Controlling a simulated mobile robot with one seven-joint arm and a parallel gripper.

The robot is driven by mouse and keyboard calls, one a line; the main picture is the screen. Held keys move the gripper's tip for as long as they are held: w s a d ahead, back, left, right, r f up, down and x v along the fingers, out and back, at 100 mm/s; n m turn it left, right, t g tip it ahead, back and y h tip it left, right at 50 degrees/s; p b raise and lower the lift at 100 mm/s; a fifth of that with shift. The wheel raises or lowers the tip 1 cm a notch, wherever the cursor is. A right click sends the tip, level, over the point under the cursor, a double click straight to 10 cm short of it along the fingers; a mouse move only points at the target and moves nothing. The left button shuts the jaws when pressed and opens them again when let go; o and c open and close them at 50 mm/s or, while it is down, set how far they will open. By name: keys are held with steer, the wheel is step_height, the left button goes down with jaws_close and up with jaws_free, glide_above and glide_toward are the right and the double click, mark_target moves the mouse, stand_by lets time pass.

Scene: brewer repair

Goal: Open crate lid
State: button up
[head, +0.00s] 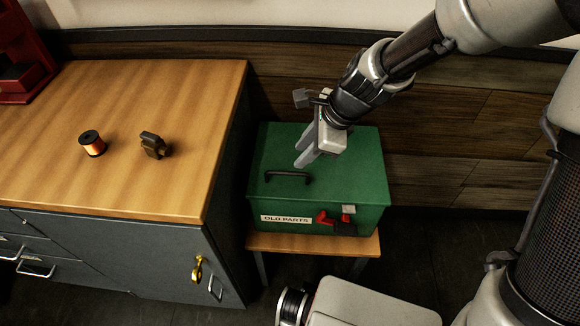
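The crate is a green box (360,213) with a white "OLD PARTS" label (286,219) on its front. Its green lid (345,185) looks shut and carries a black handle (288,174) toward the left. A red and black latch-like part (337,220) is on the crate's front, right of the label. My gripper (304,160) is above the lid, pointing down and left, just behind and right of the handle. Its two fingers look apart with nothing between them. I cannot tell whether the fingertips touch the lid.
The crate stands on a small wooden stool (262,243). Left of it is a wooden-topped cabinet (190,95) bearing an orange spool (93,145) and a small dark part (153,145). A red machine (22,60) stands at the far left. A wood-panelled wall (440,150) is behind.

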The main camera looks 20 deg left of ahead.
mark_target(284, 173)
steer(key=b+x, duration=0.2)
steer(key=x, duration=0.7)
steer(key=shift+a+f, duration=0.2)
steer(key=shift+f, duration=0.15)
steer(key=shift+c, duration=0.4)
jaws_close()
